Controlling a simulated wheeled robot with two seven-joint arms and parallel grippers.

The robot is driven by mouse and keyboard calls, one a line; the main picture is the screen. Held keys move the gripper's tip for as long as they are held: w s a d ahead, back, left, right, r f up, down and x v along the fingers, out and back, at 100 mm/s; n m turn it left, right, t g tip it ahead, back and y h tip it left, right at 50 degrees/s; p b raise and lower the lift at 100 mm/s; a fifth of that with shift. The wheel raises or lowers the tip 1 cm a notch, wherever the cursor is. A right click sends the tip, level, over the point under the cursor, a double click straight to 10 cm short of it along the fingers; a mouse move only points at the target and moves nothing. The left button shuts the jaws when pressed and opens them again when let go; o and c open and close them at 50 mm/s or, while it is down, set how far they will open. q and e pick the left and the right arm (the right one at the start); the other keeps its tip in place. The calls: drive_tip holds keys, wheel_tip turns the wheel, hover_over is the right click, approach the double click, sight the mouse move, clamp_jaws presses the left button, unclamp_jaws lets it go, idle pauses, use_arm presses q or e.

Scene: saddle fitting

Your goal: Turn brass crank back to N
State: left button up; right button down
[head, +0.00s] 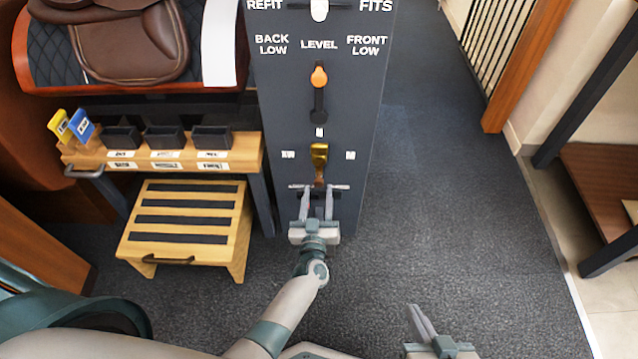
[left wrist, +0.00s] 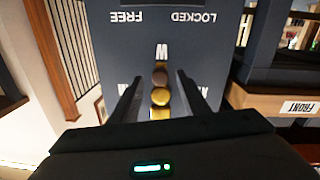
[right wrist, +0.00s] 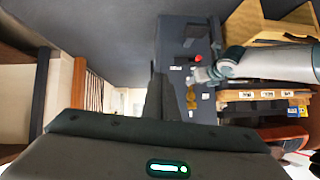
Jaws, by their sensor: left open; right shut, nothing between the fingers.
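The brass crank (head: 319,154) is on the front of a dark grey post (head: 275,110), just below a mark that reads N. Two smaller side marks flank it. My left gripper (head: 319,188) is open just below the crank in the head view. In the left wrist view the crank (left wrist: 160,97) shows between its parted fingers, apart from both. A letter beyond the crank there appears upside down. The exact way the crank points is hard to tell. My right gripper (head: 414,310) is shut and empty, low and to the right, away from the post.
Above the crank an orange-knobbed lever (head: 319,77) sits under LEVEL. FREE and LOCKED marks show in the left wrist view. A wooden step stool (head: 190,215) and a bench with black bins (head: 165,137) stand left. Grey carpet (head: 450,190) is clear to the right.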

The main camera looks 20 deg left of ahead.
sight(319, 185)
use_arm(q)
drive_tip(key=shift+b+x, duration=0.35)
drive_tip(key=shift+x, duration=2)
use_arm(e)
drive_tip(key=shift+w+a+r+t+y, duration=0.15)
drive_tip(key=shift+w+a+r+t, duration=0.15)
drive_tip(key=shift+w+r+t, duration=0.25)
drive_tip(key=shift+w+a+r+t+y, duration=0.15)
drive_tip(key=shift+w+a+r+t, duration=0.15)
drive_tip(key=shift+r, duration=0.35)
use_arm(q)
drive_tip(key=shift+c, duration=0.4)
use_arm(e)
drive_tip(key=shift+d, duration=0.1)
use_arm(q)
clamp_jaws()
